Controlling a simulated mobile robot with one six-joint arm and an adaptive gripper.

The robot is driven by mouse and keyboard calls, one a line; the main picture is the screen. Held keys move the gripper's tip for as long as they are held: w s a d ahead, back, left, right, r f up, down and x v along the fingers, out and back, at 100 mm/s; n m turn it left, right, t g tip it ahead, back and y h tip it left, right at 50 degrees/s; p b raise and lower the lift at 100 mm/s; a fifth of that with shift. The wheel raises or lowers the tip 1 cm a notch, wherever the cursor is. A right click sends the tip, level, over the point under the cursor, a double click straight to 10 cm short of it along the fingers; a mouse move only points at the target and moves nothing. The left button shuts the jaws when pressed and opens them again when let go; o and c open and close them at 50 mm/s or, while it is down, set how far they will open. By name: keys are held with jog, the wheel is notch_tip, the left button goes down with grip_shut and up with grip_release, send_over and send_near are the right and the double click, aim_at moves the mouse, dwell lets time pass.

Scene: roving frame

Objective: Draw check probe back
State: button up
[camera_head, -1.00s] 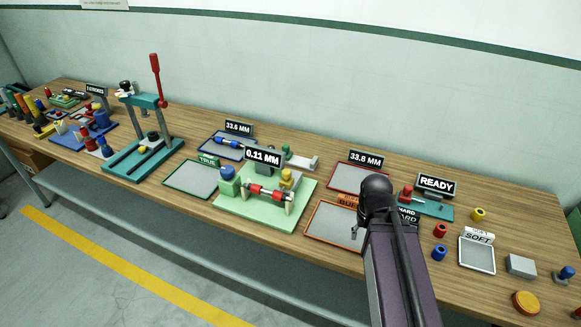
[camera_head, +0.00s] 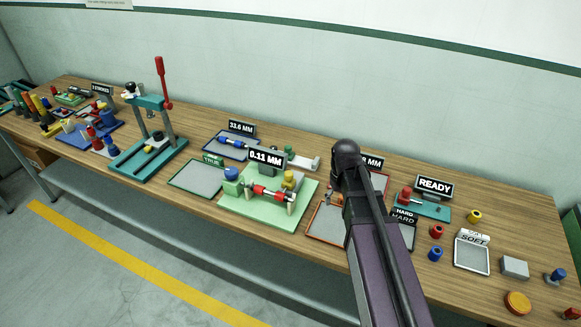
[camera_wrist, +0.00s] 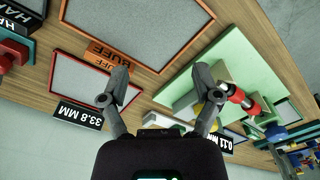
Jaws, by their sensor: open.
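A pale green check fixture (camera_head: 250,209) stands mid-bench, also in the wrist view (camera_wrist: 262,80). A red shaft (camera_head: 268,193) lies across its supports, and its red body shows in the wrist view (camera_wrist: 240,97). A blue-topped block (camera_head: 232,174) and a yellow-topped part (camera_head: 291,177) stand on the fixture. I cannot tell which part is the probe. The display (camera_head: 267,157) behind reads 0.11 MM. My gripper (camera_wrist: 160,86) is open and empty, beside the fixture above the orange-edged BUFF tray (camera_wrist: 127,30). One finger overlaps the fixture's edge in the wrist view.
A TRUE tray (camera_head: 197,178) lies left of the fixture, with a teal lever press (camera_head: 150,155) beyond it. A tray with a blue shaft (camera_head: 232,142) lies behind. The READY stand (camera_head: 434,187) and SOFT tray (camera_head: 471,257) are to the right. Clear bench lies between items.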

jog(key=w+a+r+n+p, duration=0.4)
jog(key=w+a+r+p, duration=0.15)
jog(key=w+a, duration=0.45)
notch_tip(320, 180, up, 3)
jog(key=n+p, duration=0.2)
jog(key=n, duration=0.1)
send_over(289, 173)
jog(key=shift+r, duration=0.1)
notch_tip(289, 173, down, 14)
jog(key=b, duration=1.4)
jog(key=shift+r, duration=0.1)
